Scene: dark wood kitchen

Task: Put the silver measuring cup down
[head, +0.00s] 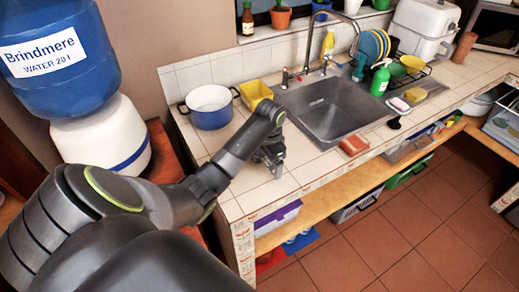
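My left arm comes in from the lower left and reaches over the tiled counter (262,196). My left gripper (272,160) points down close above the counter, between the blue pot and the sink. Its fingertips are small and dark in this view, and I cannot tell whether they are open or shut. A greyish shape shows at the fingertips, but I cannot make out whether it is the silver measuring cup or part of the gripper. I see no clear silver measuring cup elsewhere. My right gripper is not in view.
A blue pot (211,117) and a yellow container (256,94) stand behind the gripper. The sink (325,112) is to its right, with a red-brown block (353,146) at its front edge. Counter tiles in front of the gripper are clear. A water dispenser (100,135) stands left.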

